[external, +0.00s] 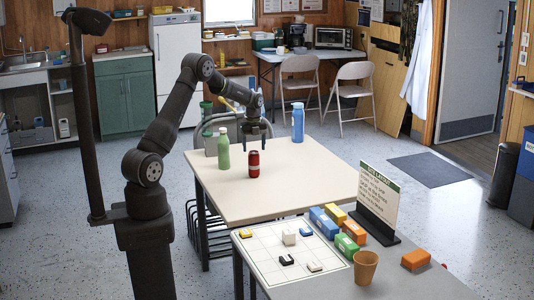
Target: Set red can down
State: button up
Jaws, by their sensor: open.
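The red can (254,165) stands upright on the cream table (300,172), left of the table's middle. It has a dark top. My gripper (257,130) is open, with its fingers pointing down. In the picture it is above the can and appears apart from it. How far it is from the can in depth cannot be told from this one view.
A green bottle (224,150) stands left of the can, and a blue bottle (298,122) stands at the table's back right. The front table holds a grid sheet (262,263), colored blocks, a sign (378,198) and a brown cup (366,267). The cream table's right side is clear.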

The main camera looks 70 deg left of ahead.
aim_at(254, 152)
notch_tip(254, 152, up, 4)
jog(key=shift+r, duration=0.15)
dwell(0.3)
notch_tip(254, 152, down, 12)
jog(key=shift+r, duration=1.65)
